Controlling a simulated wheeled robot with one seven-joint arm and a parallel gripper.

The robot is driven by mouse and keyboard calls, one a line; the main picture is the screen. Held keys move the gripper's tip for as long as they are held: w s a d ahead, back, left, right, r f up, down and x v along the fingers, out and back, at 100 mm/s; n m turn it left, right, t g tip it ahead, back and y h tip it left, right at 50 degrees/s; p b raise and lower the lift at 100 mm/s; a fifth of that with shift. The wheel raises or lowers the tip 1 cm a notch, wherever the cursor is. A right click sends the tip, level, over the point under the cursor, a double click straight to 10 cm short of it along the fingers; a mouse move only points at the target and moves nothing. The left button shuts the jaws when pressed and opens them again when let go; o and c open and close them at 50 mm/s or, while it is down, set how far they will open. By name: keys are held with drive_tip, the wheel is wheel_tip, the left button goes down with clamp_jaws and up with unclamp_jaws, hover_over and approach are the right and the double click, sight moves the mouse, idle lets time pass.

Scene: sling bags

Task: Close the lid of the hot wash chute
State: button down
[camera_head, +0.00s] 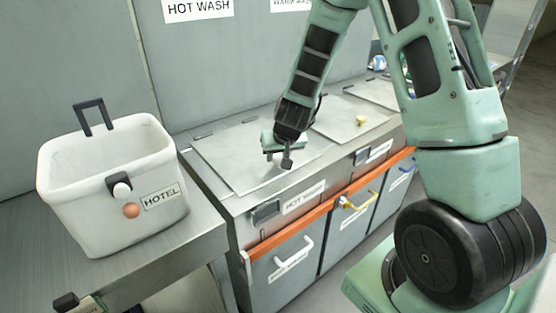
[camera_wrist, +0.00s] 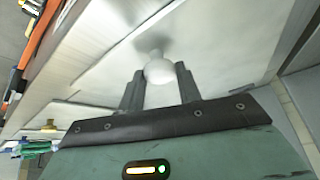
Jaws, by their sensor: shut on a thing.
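The hot wash chute lid (camera_head: 235,160) is a pale grey metal panel on top of the counter unit, above the front label HOT WASH (camera_head: 303,198). It lies flat or nearly flat; I cannot tell whether a small gap is left under its front edge. My gripper (camera_head: 284,158) is over the lid's right front part. In the wrist view the lid (camera_wrist: 225,50) fills the upper middle, and my gripper (camera_wrist: 159,84) has its two dark fingers on either side of the lid's white round knob (camera_wrist: 159,70), shut on it. The knob is hidden in the head view.
A second lid (camera_head: 340,118) with a brass knob (camera_head: 361,121) lies to the right. An orange rail (camera_head: 300,224) runs along the unit's front above drawer handles. A white HOTEL bin (camera_head: 105,200) stands on the metal table at left. A wall sign (camera_head: 197,8) reads HOT WASH.

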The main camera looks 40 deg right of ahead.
drive_tip(key=shift+s+f, duration=0.15)
drive_tip(key=shift+f, duration=0.1)
drive_tip(key=c, duration=1.3)
unclamp_jaws()
drive_tip(key=shift+c, duration=0.2)
drive_tip(key=o, duration=0.3)
drive_tip(key=shift+o, duration=0.2)
drive_tip(key=p+v, duration=0.7)
drive_tip(key=v, duration=1)
drive_tip(key=shift+r+p, duration=0.2)
drive_tip(key=shift+p, duration=0.2)
